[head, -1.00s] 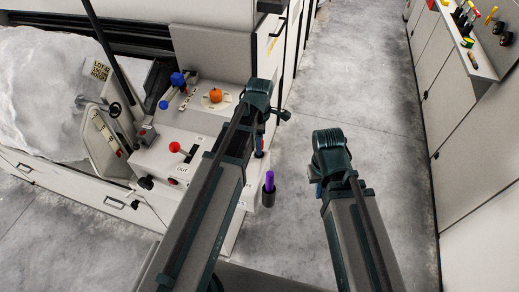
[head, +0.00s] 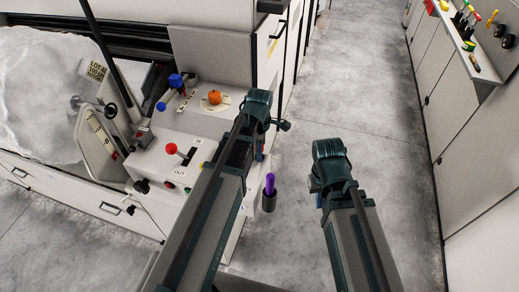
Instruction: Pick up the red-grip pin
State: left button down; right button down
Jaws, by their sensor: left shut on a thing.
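My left arm reaches from the bottom, and my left gripper (head: 262,120) is over the right front corner of the machine's console. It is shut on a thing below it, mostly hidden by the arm. A small strip of red and blue shows there, which I take for the red-grip pin (head: 261,147). Whether its lower end is still in a holder cannot be told. My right gripper (head: 318,185) hangs over the floor right of the console; its fingers are largely hidden behind its own body.
A purple-grip piece (head: 269,184) stands in a dark cup (head: 268,203) at the console's side. The console carries a red-knobbed lever (head: 171,149), an orange knob (head: 214,97) and a blue knob (head: 176,80). A counter with tools (head: 470,46) stands right. The aisle floor (head: 375,110) is clear.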

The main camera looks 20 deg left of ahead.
pick_arm(q)
jog(key=shift+r, duration=0.15)
notch_tip(320, 180, up, 10)
jog(key=p, duration=1)
notch_tip(320, 180, up, 8)
jog(key=p, duration=0.8)
dwell(0.8)
jog(key=shift+f, duration=0.2)
